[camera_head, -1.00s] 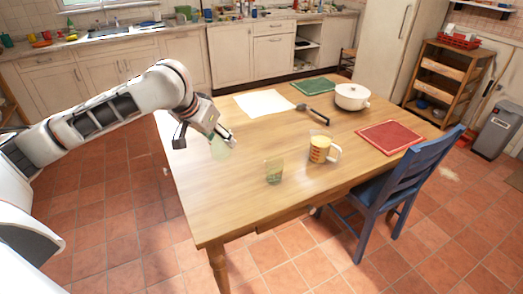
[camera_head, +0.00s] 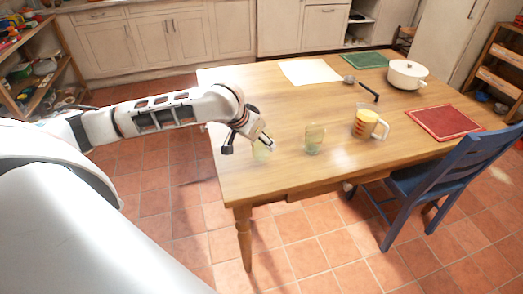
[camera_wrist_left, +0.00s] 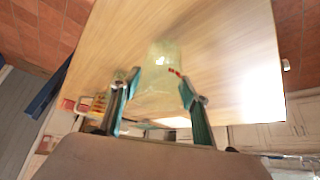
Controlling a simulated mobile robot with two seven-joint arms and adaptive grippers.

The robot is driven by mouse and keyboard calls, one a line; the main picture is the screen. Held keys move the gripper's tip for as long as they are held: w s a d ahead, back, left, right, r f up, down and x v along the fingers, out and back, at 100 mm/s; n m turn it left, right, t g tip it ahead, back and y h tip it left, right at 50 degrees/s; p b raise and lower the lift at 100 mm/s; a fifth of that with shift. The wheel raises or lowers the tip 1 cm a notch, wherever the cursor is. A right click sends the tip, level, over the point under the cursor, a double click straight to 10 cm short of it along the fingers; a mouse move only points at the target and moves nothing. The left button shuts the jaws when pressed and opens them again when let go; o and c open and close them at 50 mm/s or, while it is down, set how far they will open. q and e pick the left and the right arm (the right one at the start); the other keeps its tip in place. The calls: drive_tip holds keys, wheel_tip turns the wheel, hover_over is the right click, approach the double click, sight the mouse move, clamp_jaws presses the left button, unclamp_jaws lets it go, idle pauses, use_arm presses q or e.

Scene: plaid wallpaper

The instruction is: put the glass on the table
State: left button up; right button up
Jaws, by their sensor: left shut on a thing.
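My left gripper (camera_head: 256,144) is over the near left part of the wooden table (camera_head: 240,185). It is shut on a pale green see-through glass (camera_head: 262,154), partly hidden by the fingers. In the left wrist view the same glass (camera_wrist_left: 164,66) sits between the two fingers (camera_wrist_left: 160,88), with the tabletop behind it. I cannot tell whether its base touches the table. A second greenish glass (camera_head: 315,140) stands upright on the table, to the right of the held one. My right gripper is not in view.
A measuring cup with orange contents (camera_head: 367,122), a ladle (camera_head: 362,88), a white pot (camera_head: 407,74), a red mat (camera_head: 445,122), a green mat (camera_head: 364,60) and a white sheet (camera_head: 308,72) are on the table. A blue chair (camera_head: 450,178) stands at its right. The table's front left is clear.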

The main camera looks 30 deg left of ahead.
sight(261, 149)
use_arm(q)
wheel_tip(261, 149, down, 3)
drive_tip(key=shift+f+b, duration=0.1)
drive_tip(key=shift+b, duration=0.2)
drive_tip(key=shift+f, duration=0.25)
drive_tip(key=shift+r, duration=0.1)
drive_tip(key=o, duration=1.2)
